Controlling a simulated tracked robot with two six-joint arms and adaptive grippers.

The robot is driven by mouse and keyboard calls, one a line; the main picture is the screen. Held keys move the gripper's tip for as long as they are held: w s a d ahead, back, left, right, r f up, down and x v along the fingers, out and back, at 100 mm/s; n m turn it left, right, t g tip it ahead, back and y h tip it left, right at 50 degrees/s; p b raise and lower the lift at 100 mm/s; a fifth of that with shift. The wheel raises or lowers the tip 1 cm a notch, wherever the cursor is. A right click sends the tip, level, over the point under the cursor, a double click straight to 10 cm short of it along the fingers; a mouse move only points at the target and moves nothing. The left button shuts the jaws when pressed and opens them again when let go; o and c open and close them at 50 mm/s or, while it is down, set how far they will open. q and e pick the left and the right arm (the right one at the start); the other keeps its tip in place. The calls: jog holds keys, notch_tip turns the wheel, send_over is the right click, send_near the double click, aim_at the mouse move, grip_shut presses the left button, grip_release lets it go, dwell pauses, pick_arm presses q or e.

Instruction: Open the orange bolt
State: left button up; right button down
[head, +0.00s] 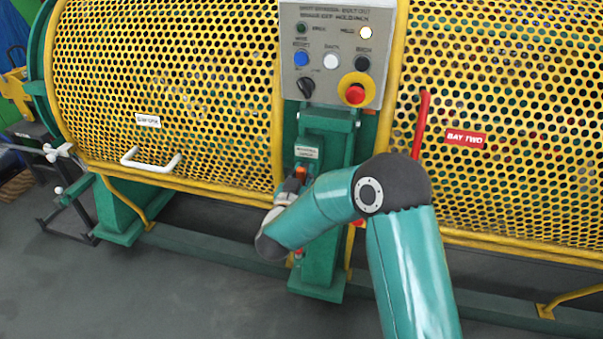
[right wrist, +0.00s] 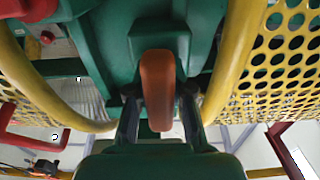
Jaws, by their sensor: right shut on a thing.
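The orange bolt (right wrist: 158,82) shows in the right wrist view as a rounded orange bar against a green housing. In the head view only a small orange part of the bolt (head: 301,172) shows on the green post (head: 324,145) below the control panel. My right gripper (right wrist: 160,112) has a dark finger on each side of the bolt and is shut on it. In the head view my right gripper (head: 293,185) is at the post, mostly hidden behind my own forearm. My left gripper is not in view.
Yellow perforated guards (head: 180,90) flank the post on both sides. A control panel (head: 333,50) with a red stop button is above it. A red handle (head: 422,122) stands to the right, and a white handle (head: 150,162) is on the left guard. The floor at front left is clear.

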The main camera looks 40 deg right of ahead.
jog(key=v, duration=0.4)
jog(key=shift+s+a+b, duration=0.15)
jog(key=shift+a+b, duration=0.1)
jog(key=shift+b, duration=0.05)
jog(key=c, duration=1.1)
grip_release()
jog(key=v, duration=1.2)
jog(key=shift+d+f, duration=0.1)
jog(key=shift+d, duration=0.05)
